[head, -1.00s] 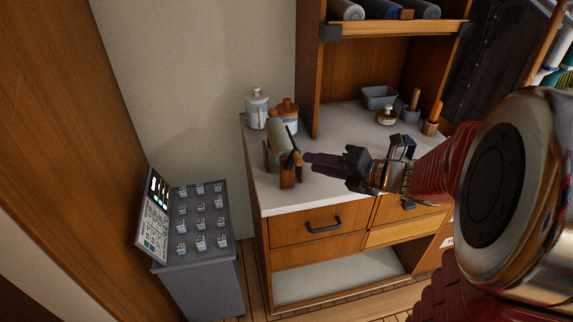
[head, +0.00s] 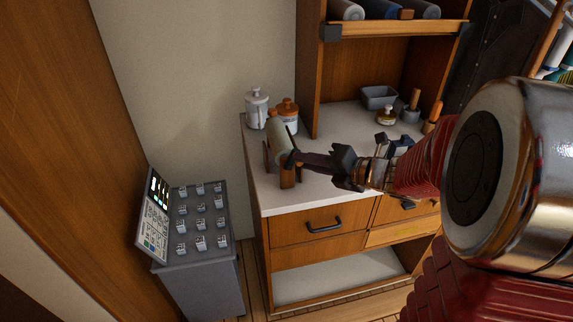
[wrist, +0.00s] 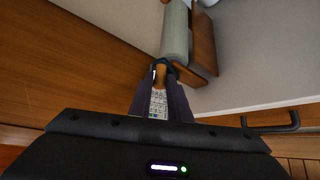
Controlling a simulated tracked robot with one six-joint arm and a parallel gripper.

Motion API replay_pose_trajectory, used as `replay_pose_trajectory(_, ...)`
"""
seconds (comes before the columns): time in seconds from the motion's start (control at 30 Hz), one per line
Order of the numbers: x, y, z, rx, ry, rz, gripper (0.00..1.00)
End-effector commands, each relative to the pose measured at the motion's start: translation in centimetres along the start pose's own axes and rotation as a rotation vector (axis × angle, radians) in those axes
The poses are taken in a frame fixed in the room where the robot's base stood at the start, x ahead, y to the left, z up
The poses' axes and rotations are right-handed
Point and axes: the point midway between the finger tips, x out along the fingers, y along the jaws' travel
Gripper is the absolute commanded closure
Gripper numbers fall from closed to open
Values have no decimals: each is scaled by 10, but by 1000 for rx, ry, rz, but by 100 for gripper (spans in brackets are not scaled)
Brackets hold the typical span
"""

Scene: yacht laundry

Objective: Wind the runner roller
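The runner roller (head: 282,143) is a grey-green roll lying across a wooden stand (head: 290,178) at the front left of the counter. In the wrist view the roll (wrist: 176,32) runs away from me beside a wooden support (wrist: 204,45). A dark crank with an orange-brown grip (wrist: 161,74) is at the roll's near end. My gripper (head: 293,159) reaches in from the right, with its dark fingertips at this crank. In the wrist view my gripper (wrist: 162,73) has a fingertip on each side of the grip. Whether they press on it is unclear.
A grey basin (head: 379,97) and small tools stand at the back right. A grey console (head: 205,250) with a tilted panel stands on the floor left. The counter's front middle is clear.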

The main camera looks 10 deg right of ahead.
Motion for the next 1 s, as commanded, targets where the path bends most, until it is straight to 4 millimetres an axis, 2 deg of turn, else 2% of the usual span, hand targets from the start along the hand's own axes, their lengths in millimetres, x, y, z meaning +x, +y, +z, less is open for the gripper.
replay_pose_trajectory(0.4, -5, -18, 5, 3, 1, -3, 91)
replay_pose_trajectory(0.6, -5, -18, 5, 1, 2, -2, 91)
replay_pose_trajectory(0.63, -5, -18, 5, 1, 2, -2, 83)
replay_pose_trajectory(0.8, -5, -18, 5, 1, 1, -1, 71)
replay_pose_trajectory(1.0, -5, -18, 5, 1, 1, -1, 71)
